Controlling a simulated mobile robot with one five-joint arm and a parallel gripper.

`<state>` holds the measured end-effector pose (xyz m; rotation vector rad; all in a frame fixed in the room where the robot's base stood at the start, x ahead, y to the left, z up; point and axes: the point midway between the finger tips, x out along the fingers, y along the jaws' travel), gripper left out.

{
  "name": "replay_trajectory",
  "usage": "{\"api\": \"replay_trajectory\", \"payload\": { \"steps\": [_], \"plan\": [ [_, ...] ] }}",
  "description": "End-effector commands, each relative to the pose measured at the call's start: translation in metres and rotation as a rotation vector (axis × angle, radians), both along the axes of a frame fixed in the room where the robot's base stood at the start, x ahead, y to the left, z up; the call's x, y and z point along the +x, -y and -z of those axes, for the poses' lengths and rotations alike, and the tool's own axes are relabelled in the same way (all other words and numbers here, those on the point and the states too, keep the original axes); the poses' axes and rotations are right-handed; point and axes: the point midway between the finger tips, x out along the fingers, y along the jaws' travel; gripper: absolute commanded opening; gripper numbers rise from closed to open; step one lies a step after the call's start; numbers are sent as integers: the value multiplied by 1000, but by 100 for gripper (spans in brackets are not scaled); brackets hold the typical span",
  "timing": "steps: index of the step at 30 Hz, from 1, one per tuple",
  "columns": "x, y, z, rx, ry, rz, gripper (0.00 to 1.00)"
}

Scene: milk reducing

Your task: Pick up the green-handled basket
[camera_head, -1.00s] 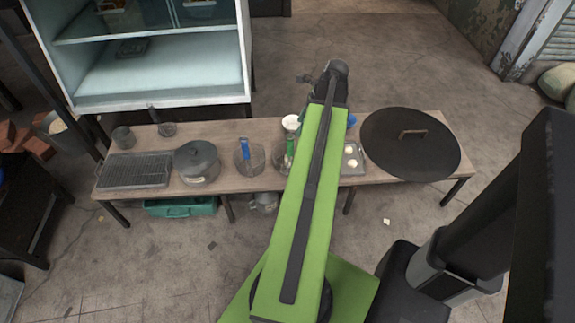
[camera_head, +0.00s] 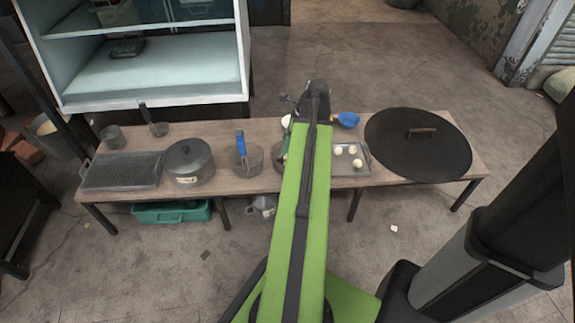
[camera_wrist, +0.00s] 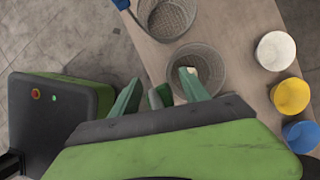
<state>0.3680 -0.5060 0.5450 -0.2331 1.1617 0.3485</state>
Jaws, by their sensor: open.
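The green-handled basket (camera_wrist: 205,68) is a round grey mesh basket on the wooden table. In the wrist view its green handle (camera_wrist: 160,96) appears between the two fingers. My gripper (camera_wrist: 159,76) is open around or above that handle; I cannot tell the height gap. The right fingertip overlaps the basket's opening in the picture, and a pale patch shows there.
A blue-handled basket (camera_head: 246,162) stands just left, beside a lidded pot (camera_head: 188,162) and a grill rack (camera_head: 120,171). To the right are a tray (camera_head: 345,168) with pale round pieces and a large black lid (camera_head: 418,145). White (camera_wrist: 276,50), yellow (camera_wrist: 290,96) and blue (camera_wrist: 301,136) bowls stand nearby.

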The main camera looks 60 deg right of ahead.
Motion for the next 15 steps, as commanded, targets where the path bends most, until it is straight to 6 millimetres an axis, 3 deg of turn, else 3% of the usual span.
{"api": "replay_trajectory", "payload": {
  "steps": [5,15],
  "plan": [
    [0,0,-2,0,0,0,52],
    [0,0,-2,0,0,-1,8]
  ]
}}
